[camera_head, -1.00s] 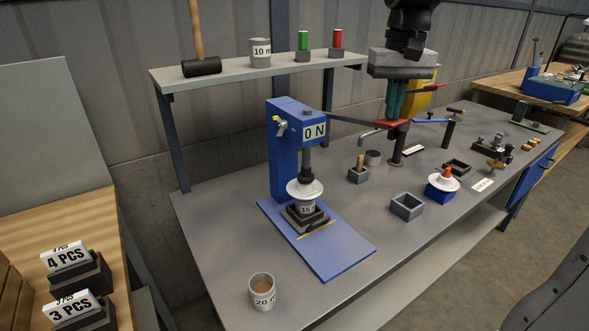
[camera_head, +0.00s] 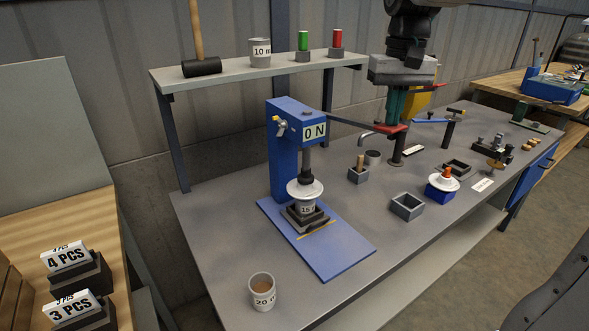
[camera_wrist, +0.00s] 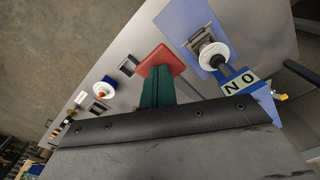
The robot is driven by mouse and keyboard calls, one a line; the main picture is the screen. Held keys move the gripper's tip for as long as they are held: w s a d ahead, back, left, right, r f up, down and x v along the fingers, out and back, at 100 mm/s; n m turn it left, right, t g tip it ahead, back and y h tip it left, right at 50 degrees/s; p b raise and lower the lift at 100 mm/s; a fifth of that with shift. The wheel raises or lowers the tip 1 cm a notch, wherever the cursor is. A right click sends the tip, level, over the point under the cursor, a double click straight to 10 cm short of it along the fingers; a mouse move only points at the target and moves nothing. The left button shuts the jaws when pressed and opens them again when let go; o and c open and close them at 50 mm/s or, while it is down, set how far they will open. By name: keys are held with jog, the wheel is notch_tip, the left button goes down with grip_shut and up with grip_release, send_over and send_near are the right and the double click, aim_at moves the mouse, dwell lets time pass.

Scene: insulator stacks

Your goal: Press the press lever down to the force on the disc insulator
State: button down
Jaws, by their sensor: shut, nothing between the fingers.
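The blue press (camera_head: 284,165) stands on the bench, and its display reads 0 N. Its dark lever (camera_head: 352,122) runs right to a red flat end (camera_head: 389,129), which also shows in the wrist view (camera_wrist: 160,59). A white disc insulator (camera_head: 305,190) sits in a dark holder under the press ram, and the ram's tip is at its top. It also shows in the wrist view (camera_wrist: 213,55). My gripper (camera_head: 394,119) is shut and points down with its teal fingers at the red lever end, seemingly touching its top.
A shelf (camera_head: 250,70) with a mallet, cup and red and green cylinders stands behind the press. A second white disc insulator (camera_head: 443,183) sits on a blue block at right. A cup (camera_head: 262,291) stands at the front. Small grey boxes (camera_head: 407,206) lie between.

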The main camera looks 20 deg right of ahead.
aim_at(393, 130)
jog(key=shift+f, duration=0.35)
dwell(0.3)
jog(key=shift+s+f, duration=0.15)
jog(key=shift+f, duration=0.5)
jog(key=shift+s+f, duration=0.15)
jog(key=shift+f, duration=0.5)
dwell(1.2)
jog(key=shift+f, duration=0.15)
jog(key=shift+d+f, duration=0.1)
jog(key=shift+f, duration=1.65)
dwell(1.8)
